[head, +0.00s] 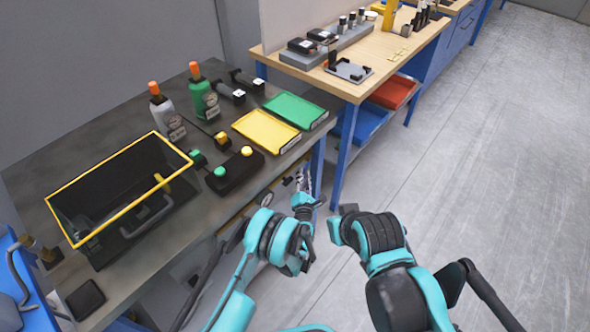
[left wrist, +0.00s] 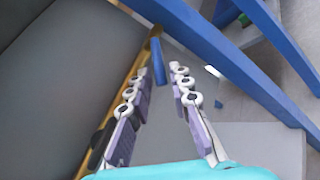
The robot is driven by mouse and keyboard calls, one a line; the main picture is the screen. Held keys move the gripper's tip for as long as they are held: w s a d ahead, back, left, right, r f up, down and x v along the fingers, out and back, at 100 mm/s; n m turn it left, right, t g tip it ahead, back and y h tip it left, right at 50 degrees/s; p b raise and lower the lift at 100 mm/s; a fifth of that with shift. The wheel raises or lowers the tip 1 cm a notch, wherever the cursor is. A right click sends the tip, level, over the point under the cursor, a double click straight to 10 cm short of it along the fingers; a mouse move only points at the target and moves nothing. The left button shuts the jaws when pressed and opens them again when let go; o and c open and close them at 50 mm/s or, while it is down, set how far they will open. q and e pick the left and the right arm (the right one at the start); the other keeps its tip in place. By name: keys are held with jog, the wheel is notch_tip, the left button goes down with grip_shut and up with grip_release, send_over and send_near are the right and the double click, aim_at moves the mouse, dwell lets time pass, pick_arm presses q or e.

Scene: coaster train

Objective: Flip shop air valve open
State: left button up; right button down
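A short blue bar (left wrist: 158,63), which looks like the valve's handle, shows in the left wrist view against a tan strip or pipe (left wrist: 140,62). I cannot tell its exact turn or whether the valve is open. My left gripper (left wrist: 163,72) is open, with the blue bar seen between its fingertips; no contact is clear. In the head view the left gripper (head: 302,181) is low at the front right corner of the dark bench (head: 215,202). The valve cannot be made out there. My right arm is at the lower middle; its fingers are hidden.
On the bench stand a yellow-rimmed bin (head: 118,167), a black button box (head: 236,172), a yellow tray (head: 266,131), a green tray (head: 296,111) and two bottles. A blue-legged wooden table (head: 372,55) stands behind. Blue beams (left wrist: 235,65) cross beyond the left fingers. The right-hand floor is clear.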

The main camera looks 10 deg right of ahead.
pick_arm(q)
jog(key=shift+w+d, duration=0.1)
grip_shut()
jog(key=shift+r, duration=0.15)
jog(key=shift+a+r+m+g+y+p, duration=0.1)
jog(key=shift+r+m+g+y+p, duration=0.45)
jog(key=shift+r+m+g+p, duration=0.45)
jog(key=shift+a+r+m+g+y+p, duration=0.1)
jog(key=shift+r+m+g+y+p, duration=0.6)
jog(key=shift+g, duration=0.6)
grip_release()
